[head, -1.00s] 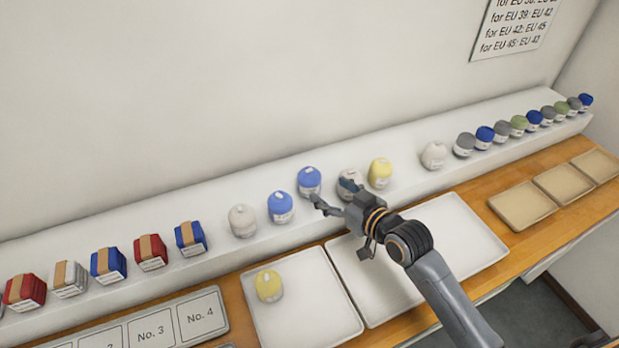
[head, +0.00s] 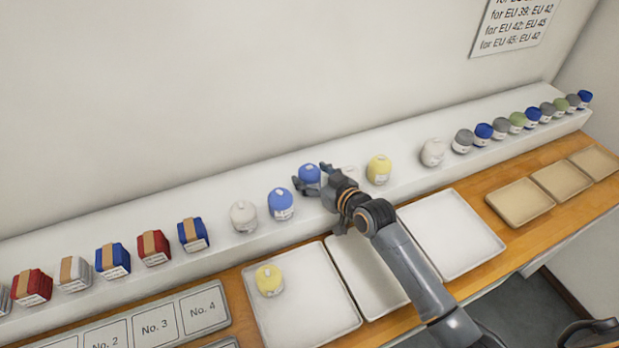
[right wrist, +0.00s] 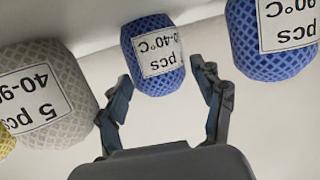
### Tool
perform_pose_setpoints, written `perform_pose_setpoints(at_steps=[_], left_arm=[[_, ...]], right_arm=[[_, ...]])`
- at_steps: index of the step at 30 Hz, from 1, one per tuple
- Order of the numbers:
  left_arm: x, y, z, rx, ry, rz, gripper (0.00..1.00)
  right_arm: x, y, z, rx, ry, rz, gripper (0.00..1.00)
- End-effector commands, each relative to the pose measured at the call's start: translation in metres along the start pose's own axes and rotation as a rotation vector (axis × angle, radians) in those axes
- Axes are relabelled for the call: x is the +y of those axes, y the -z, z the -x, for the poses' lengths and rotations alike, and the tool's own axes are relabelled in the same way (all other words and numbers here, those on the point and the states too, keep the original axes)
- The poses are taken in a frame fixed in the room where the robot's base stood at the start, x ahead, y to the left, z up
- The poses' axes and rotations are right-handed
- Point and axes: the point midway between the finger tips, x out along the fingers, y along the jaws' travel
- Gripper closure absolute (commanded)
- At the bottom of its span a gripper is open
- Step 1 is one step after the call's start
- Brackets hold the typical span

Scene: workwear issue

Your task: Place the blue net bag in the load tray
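A blue net bag (head: 309,173) with a white label stands on the white shelf. My right gripper (head: 312,179) is open at this bag, one finger on each side. In the right wrist view the blue bag (right wrist: 153,50) is between the spread fingertips (right wrist: 161,78), with gaps visible at the sides. A second blue net bag (head: 281,204) stands to its left on the shelf. A white tray (head: 450,235) lies on the wooden counter, partly hidden by my right arm. Another white tray (head: 325,310) holds a yellow net bag (head: 269,280). No label marks either tray. My left gripper is not in view.
A whitish bag (right wrist: 45,100) stands close beside my right gripper, with a yellow bag (head: 379,169) beyond it. Another whitish bag (head: 243,216) stands further left. Boxed bundles line the shelf's left end. Smaller beige trays (head: 520,204) lie at the right.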

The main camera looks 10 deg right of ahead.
Motion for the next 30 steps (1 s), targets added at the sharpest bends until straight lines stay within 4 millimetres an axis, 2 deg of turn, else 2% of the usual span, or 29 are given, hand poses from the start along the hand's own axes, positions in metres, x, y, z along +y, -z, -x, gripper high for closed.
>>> perform_pose_setpoints(at_steps=[1,6,7,8,17,23,30], left_arm=[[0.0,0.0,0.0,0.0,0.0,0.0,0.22],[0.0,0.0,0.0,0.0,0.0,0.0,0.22],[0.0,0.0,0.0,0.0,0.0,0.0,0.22],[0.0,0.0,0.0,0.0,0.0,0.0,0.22],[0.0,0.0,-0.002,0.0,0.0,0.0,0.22],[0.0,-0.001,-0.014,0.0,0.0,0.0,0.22],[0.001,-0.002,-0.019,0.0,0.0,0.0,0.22]], right_arm=[[0.0,0.0,0.0,0.0,0.0,0.0,0.42],[0.0,0.0,0.0,0.0,0.0,0.0,0.77],[0.0,0.0,0.0,0.001,-0.001,0.0,0.77],[0.0,0.0,0.0,0.001,-0.001,0.0,0.82],[0.001,0.004,0.001,0.003,-0.001,0.001,0.82],[0.001,0.024,0.007,0.008,-0.001,0.004,0.82],[-0.018,0.058,0.045,0.007,0.001,0.002,0.82]])
